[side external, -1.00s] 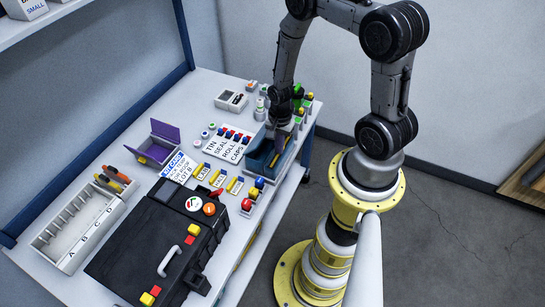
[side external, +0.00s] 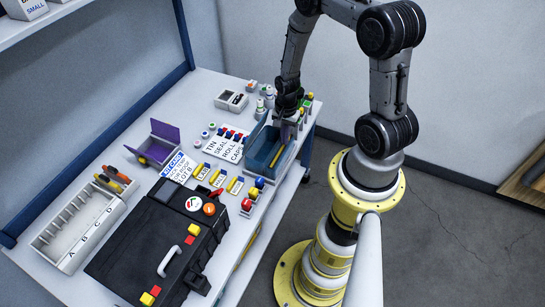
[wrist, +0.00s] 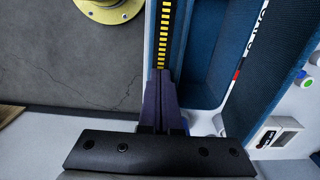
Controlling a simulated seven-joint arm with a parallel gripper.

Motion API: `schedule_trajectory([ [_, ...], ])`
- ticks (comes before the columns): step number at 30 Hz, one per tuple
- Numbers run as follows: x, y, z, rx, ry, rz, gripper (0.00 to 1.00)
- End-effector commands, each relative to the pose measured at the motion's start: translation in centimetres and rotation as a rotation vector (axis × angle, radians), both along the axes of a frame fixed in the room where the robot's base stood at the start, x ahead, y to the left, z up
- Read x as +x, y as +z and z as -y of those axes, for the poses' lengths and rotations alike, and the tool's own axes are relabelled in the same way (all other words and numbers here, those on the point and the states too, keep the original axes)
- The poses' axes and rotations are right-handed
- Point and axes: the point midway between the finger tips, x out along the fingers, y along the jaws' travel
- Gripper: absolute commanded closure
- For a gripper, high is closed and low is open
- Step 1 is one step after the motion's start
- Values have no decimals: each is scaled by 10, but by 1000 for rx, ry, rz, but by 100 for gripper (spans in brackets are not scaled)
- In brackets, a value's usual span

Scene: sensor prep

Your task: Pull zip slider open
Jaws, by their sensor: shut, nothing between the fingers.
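A blue open-topped pouch or case (side external: 258,143) stands at the right end of the bench. A yellow zip strip (side external: 277,157) runs along its right side. In the wrist view the zip (wrist: 165,35) shows as yellow dashes on a dark band, beside the blue walls (wrist: 205,50). My gripper (side external: 291,122) is at the far end of the pouch. In the wrist view its purple fingers (wrist: 160,73) are shut together at the near end of the yellow dashes, with nothing seen between them. I cannot make out the zip slider; the fingers may hide it.
A white card (side external: 226,143) and small bottles (side external: 261,108) stand close to the pouch. A rack of red and blue caps (side external: 252,198) sits in front of it. A black case (side external: 160,240) fills the front of the bench. The bench's right edge is near the pouch.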

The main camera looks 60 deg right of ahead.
Motion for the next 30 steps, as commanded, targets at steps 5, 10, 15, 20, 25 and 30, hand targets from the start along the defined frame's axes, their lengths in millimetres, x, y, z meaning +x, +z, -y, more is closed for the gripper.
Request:
schedule_trajectory([
  [5,0,0,9,-1,-1,2,100],
  [10,1,0,13,-2,0,2,100],
  [15,0,0,13,-1,0,1,100],
  [20,0,0,10,0,1,1,100],
  [25,0,0,5,0,2,0,100],
  [30,0,4,4,-1,1,1,100],
])
